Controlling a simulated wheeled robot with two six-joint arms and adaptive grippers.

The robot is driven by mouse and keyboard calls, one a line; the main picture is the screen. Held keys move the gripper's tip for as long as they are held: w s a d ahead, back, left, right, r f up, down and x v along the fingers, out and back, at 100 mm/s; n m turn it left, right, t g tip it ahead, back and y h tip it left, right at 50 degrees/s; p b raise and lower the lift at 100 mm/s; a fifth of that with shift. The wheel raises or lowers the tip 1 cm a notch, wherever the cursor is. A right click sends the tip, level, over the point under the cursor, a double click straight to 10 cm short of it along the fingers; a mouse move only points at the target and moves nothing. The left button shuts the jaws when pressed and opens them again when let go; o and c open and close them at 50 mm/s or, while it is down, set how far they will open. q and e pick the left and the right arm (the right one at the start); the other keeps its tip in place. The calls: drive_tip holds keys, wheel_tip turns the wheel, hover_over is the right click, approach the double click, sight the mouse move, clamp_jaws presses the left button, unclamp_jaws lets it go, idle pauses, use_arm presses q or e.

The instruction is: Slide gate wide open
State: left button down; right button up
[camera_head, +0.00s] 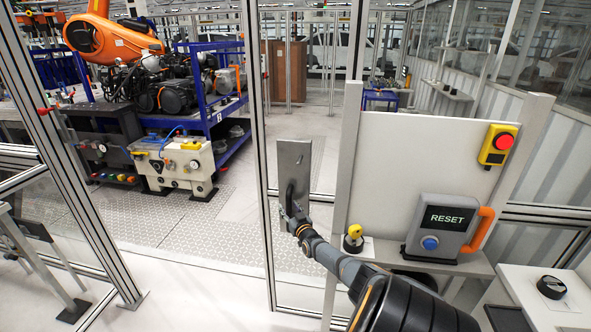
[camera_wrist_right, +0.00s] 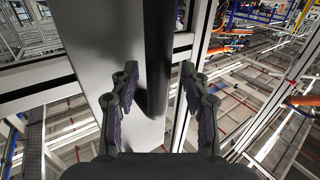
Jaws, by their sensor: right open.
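The gate's upright frame edge (camera_head: 259,150) stands in the middle of the head view, with a grey metal plate (camera_head: 296,158) on it. A dark vertical handle (camera_head: 289,196) is fixed to the plate. My right gripper (camera_head: 291,211) is at the lower part of this handle. In the right wrist view, the dark handle bar (camera_wrist_right: 158,50) runs between the two spread fingers of my right gripper (camera_wrist_right: 158,90), with gaps visible on both sides. The gripper hides part of the handle in the head view. My left gripper is not in view.
Left of the gate edge is a wide gap to the left post (camera_head: 70,160), with clear floor beyond. A robot cell with an orange arm (camera_head: 110,40) lies behind. At right are a RESET box (camera_head: 440,225), a yellow-topped knob (camera_head: 354,233) and a red emergency button (camera_head: 503,141).

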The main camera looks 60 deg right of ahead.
drive_tip(key=v, duration=1)
drive_tip(key=shift+s+a, duration=0.3)
drive_tip(key=shift+a, duration=0.05)
drive_tip(key=shift+f, duration=0.1)
